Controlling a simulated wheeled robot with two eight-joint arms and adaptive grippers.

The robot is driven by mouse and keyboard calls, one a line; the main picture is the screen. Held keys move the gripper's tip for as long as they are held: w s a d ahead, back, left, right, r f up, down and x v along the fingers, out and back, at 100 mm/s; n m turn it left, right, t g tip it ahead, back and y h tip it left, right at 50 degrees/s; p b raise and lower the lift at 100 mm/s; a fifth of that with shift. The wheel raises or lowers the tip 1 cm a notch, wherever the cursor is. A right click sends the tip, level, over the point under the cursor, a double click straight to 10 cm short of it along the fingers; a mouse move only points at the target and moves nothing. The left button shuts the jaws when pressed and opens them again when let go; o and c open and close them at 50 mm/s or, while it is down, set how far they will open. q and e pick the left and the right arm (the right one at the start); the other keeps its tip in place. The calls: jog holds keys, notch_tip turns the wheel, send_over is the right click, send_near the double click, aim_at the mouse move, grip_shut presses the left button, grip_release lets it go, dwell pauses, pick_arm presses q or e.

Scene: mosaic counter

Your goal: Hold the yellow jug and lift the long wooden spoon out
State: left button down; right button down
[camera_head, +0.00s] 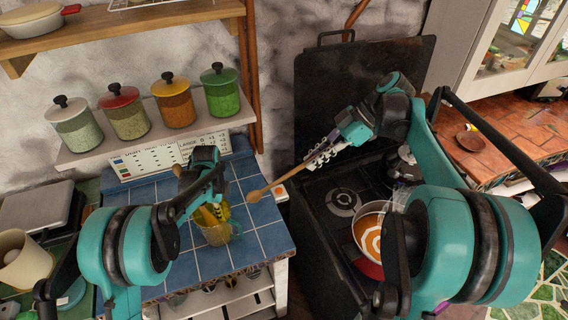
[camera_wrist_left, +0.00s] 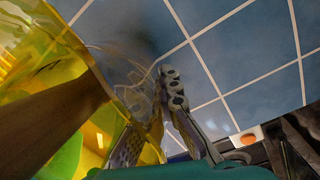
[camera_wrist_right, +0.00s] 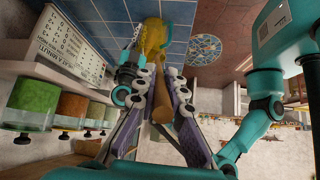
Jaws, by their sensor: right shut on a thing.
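The translucent yellow jug (camera_head: 217,235) stands on the blue tiled counter, with other utensils inside. My left gripper (camera_head: 213,205) is at the jug; its fingers (camera_wrist_left: 155,125) are close to the jug's wall (camera_wrist_left: 100,35), one seen through yellow material. Whether they press on it is unclear. My right gripper (camera_head: 322,152) is shut on the long wooden spoon (camera_head: 285,182), whose rounded end is in the air, up and right of the jug in the head view. In the right wrist view the spoon (camera_wrist_right: 162,108) lies between both fingers, with the jug (camera_wrist_right: 153,38) beyond.
A dark stove (camera_head: 320,190) with a pan of orange soup (camera_head: 370,232) is right of the tiled counter (camera_head: 262,215). A shelf (camera_head: 150,140) with several lidded jars is behind. An orange-marked switch (camera_head: 281,191) is at the counter's right edge.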

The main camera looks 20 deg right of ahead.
pick_arm(q)
jog(key=c, duration=1.6)
grip_release()
jog(key=shift+c, duration=0.2)
pick_arm(e)
jog(key=s+d+r+h, duration=0.2)
jog(key=d+h, duration=0.2)
jog(key=d, duration=0.6)
jog(key=shift+g, duration=0.4)
pick_arm(q)
jog(key=shift+r, duration=0.1)
pick_arm(e)
jog(key=shift+s+d, duration=0.1)
pick_arm(q)
notch_tip(320, 180, up, 12)
jog(key=shift+w+d, duration=0.15)
jog(key=shift+w, duration=0.15)
